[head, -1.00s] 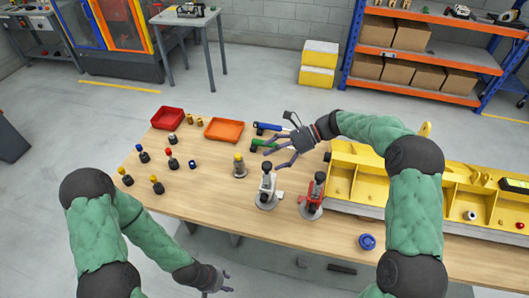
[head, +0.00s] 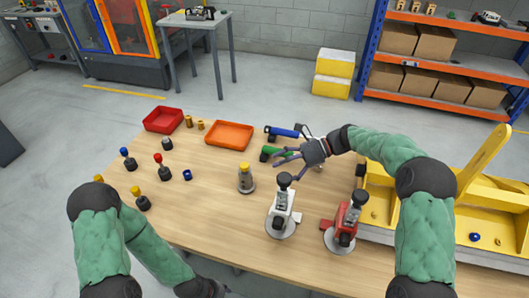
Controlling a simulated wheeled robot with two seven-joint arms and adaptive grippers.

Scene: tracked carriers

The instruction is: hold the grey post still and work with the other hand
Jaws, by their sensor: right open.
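The grey post (head: 281,212), pale grey with a black knob on top, stands upright on a round base near the table's middle front. A similar red post (head: 345,225) stands to its right. My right gripper (head: 289,165) is open, its fingers spread just above and behind the grey post's knob; I cannot tell whether they touch it. My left gripper (head: 207,289) is low at the bottom edge, in front of the table and away from the post. It is mostly cut off, so its fingers do not show clearly.
A grey peg with a yellow top (head: 245,180) stands left of the post. Green (head: 277,152) and blue (head: 284,131) tools lie behind. Red (head: 163,119) and orange (head: 229,135) trays sit at the back left. A yellow fixture (head: 452,222) fills the right side.

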